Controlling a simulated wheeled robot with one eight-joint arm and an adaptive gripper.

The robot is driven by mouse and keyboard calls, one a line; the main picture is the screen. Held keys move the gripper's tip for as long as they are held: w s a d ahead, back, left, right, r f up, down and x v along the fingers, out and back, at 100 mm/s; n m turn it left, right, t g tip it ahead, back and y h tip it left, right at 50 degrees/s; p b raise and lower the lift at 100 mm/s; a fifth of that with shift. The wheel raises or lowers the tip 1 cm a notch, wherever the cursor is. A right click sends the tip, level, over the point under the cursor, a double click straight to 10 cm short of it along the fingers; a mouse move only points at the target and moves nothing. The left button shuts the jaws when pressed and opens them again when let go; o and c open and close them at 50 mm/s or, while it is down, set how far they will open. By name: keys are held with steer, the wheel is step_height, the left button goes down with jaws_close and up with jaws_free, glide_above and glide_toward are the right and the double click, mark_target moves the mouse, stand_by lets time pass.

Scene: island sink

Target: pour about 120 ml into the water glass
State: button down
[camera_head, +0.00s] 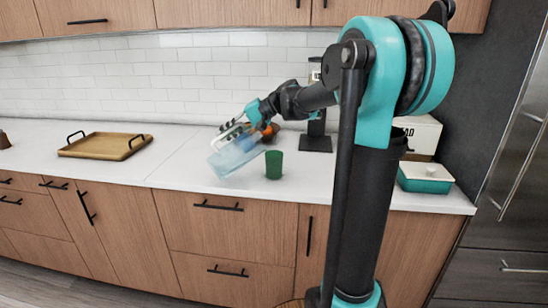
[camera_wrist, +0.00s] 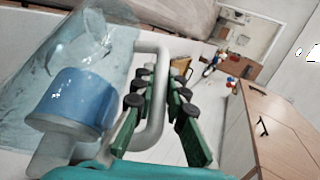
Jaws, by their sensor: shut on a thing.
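My gripper (camera_head: 243,124) is shut on the grey handle (camera_wrist: 158,85) of a clear pitcher (camera_head: 229,158). The pitcher is strongly tilted and held over the counter. In the wrist view the pitcher (camera_wrist: 115,50) fills the left side, with a blue part (camera_wrist: 78,100) inside; the handle passes between my green fingers. A dark green glass (camera_head: 274,165) stands upright on the counter, just right of the pitcher in the head view. I see no stream between them and cannot see into the glass. I cannot make out the glass in the wrist view.
A wooden tray (camera_head: 72,149) with black handles lies at the left. A black appliance (camera_head: 316,142) and an orange item (camera_head: 271,129) are behind my gripper. A cream box (camera_head: 428,134) and a teal dish (camera_head: 425,184) are at the right. The counter left of the pitcher is clear.

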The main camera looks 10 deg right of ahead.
mark_target(214, 141)
stand_by(0.8)
steer(key=shift+s+a+f+h, duration=0.15)
steer(key=shift+a+f+h, duration=0.35)
steer(key=shift+f, duration=0.2)
steer(key=h, duration=0.1)
steer(key=a+h, duration=0.1)
steer(key=a+f+n+h, duration=0.1)
steer(key=shift+s+t+h, duration=0.25)
steer(key=shift+t+h, duration=0.05)
steer(key=shift+s+a+f+n+h, duration=0.15)
steer(key=shift+a+f+h, duration=0.1)
steer(key=shift+a+h, duration=0.2)
steer(key=shift+s+a+f+n+h, duration=0.1)
steer(key=shift+a+f+n+h, duration=0.1)
steer(key=shift+a+h, duration=0.2)
steer(key=shift+s+a+f+t+h+b, duration=0.1)
steer(key=shift+a+f+t+h+b, duration=0.2)
steer(key=shift+a+f+h, duration=0.4)
steer(key=shift+s+a+f+n+h, duration=0.1)
steer(key=shift+a+f+n+h, duration=0.3)
steer(key=shift+f+h, duration=0.45)
steer(key=shift+a+f+t+h, duration=0.15)
steer(key=shift+f+t+h, duration=0.35)
steer(key=shift+f+h, duration=0.5)
steer(key=shift+r, duration=0.1)
